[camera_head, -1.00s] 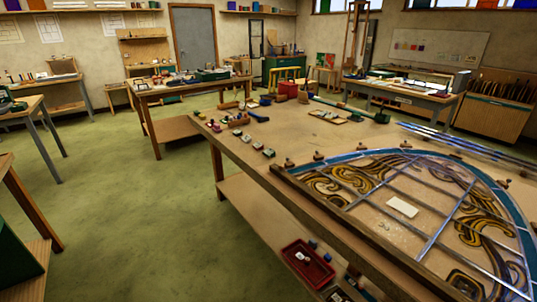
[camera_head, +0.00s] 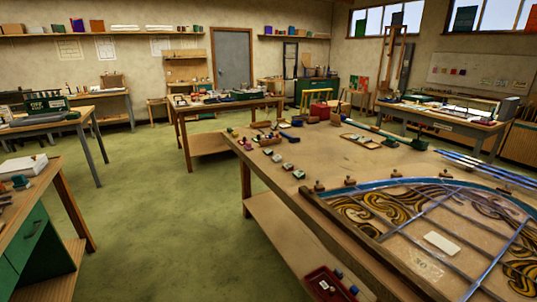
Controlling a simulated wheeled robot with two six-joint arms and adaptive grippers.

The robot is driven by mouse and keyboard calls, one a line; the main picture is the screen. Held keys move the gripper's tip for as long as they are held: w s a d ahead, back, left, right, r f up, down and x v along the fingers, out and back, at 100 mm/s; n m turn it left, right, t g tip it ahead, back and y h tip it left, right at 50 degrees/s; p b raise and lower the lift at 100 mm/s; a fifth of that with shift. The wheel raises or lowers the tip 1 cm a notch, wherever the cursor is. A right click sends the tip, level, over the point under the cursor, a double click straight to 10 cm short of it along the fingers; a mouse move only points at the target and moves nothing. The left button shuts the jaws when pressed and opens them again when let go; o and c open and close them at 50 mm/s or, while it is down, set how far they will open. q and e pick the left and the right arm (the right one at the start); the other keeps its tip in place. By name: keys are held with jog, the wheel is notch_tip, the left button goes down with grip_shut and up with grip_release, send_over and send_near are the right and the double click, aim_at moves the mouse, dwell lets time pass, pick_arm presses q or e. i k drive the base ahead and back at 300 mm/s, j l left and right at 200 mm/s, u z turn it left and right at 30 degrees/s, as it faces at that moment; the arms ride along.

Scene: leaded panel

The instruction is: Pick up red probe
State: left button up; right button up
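I cannot make out a red probe in the head view. The leaded panel (camera_head: 441,243), with a blue border and amber scrolls, lies on the large wooden workbench (camera_head: 345,165) at the right. Small tools and blocks (camera_head: 277,157) sit along the bench's left edge, too small to identify. A red tray (camera_head: 327,284) with small items sits low under the bench, cut by the bottom edge. Neither of my grippers is in view.
A green-fronted bench (camera_head: 30,185) stands at the near left, a grey-legged table (camera_head: 55,120) behind it. Another wooden table (camera_head: 222,106) stands further back. Open green floor (camera_head: 165,215) lies between them. A red box (camera_head: 320,110) is at the large bench's far end.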

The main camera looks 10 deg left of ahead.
aim_at(288, 167)
jog(key=i+j+z, duration=0.1)
jog(key=i+j, duration=1.4)
jog(key=i, duration=0.15)
